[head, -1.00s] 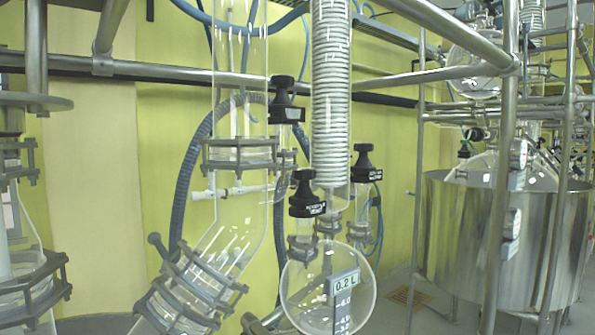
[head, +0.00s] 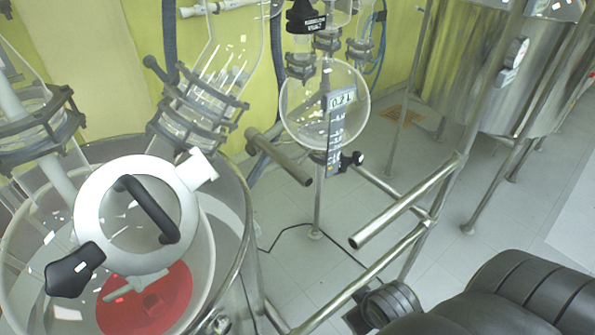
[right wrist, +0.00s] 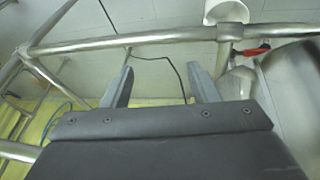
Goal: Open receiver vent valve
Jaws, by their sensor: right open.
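A small black knob (head: 352,160) is beside the receiver's lower right. My right gripper (right wrist: 161,85) is open and empty in the right wrist view, with steel pipes beyond its fingers. My left gripper is not in view.
A glass reactor vessel with a white lid ring (head: 90,205) and black handle stands at lower left. Steel frame pipes (head: 405,215) cross between the receiver and my right arm. A large steel tank (head: 480,65) stands at upper right. Grey floor is open at centre.

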